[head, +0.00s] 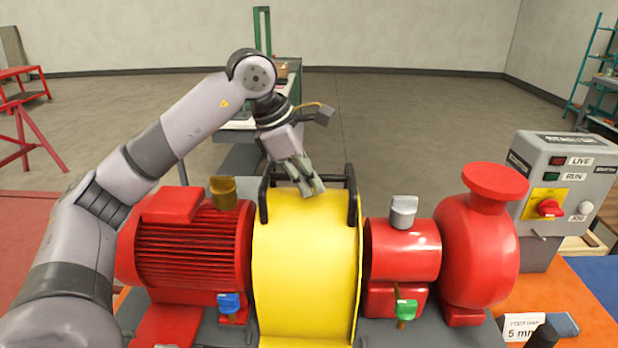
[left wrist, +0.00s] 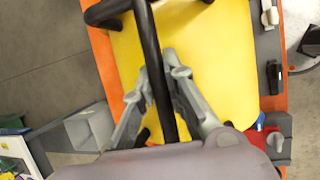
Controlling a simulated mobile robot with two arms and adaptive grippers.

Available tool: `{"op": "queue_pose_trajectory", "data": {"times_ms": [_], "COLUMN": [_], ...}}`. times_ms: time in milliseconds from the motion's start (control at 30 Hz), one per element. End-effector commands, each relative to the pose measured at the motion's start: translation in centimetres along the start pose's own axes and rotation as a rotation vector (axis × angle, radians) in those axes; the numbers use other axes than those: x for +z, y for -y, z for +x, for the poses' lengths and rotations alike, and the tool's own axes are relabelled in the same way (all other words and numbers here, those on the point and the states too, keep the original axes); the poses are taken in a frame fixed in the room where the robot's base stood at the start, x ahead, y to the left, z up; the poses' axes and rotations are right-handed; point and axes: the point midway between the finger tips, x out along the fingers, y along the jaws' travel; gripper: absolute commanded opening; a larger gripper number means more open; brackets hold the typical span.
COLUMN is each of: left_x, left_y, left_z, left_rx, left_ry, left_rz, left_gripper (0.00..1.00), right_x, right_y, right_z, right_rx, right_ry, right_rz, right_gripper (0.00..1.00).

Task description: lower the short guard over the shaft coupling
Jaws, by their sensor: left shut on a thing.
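The yellow guard (head: 305,265) is a broad curved cover with a black handle (head: 352,197) on top. It stands between the red motor (head: 190,250) and the red bearing housing (head: 402,250). The shaft coupling is hidden behind or under it. The guard's lower edge is cut off, so I cannot tell if it rests on the base. My left gripper (head: 308,184) is shut on the handle's bar from above. In the left wrist view the fingers (left wrist: 168,98) lie on both sides of the black bar (left wrist: 154,70), over the yellow guard (left wrist: 210,50). My right gripper is not in view.
The red pump (head: 478,255) and a grey control box (head: 565,180) with a red knob stand at the right. A blue valve (head: 229,304) and a green valve (head: 405,310) stick out in front. A bench (head: 245,125) stands behind.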

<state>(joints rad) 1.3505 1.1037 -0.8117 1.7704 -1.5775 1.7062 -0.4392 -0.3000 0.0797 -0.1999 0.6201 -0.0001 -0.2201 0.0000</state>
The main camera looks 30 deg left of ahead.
Motion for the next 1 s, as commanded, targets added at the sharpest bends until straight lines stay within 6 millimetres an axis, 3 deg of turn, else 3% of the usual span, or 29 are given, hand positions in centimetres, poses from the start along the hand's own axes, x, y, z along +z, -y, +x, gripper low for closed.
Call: {"op": "queue_pose_trajectory", "data": {"times_ms": [300, 333, 667, 1000], "left_x": [0.15, 0.15, 0.05, -0.1], "left_y": [-0.08, -0.08, -0.03, 0.05], "left_z": [-0.14, -0.15, 0.0, 0.02], "left_rx": [0.005, 0.006, 0.002, -0.002], "left_ry": [0.006, 0.006, 0.002, -0.003], "left_rz": [0.001, 0.001, 0.0, -0.001], "left_gripper": [0.0, 0.13, 0.35, 0.35], "right_x": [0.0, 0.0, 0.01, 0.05], "right_y": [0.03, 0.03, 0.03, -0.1], "right_z": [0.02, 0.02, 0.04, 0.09], "right_rx": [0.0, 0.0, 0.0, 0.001], "right_ry": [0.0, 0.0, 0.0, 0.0], "right_rz": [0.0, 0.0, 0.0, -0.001], "right_gripper": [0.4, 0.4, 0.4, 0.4]}}
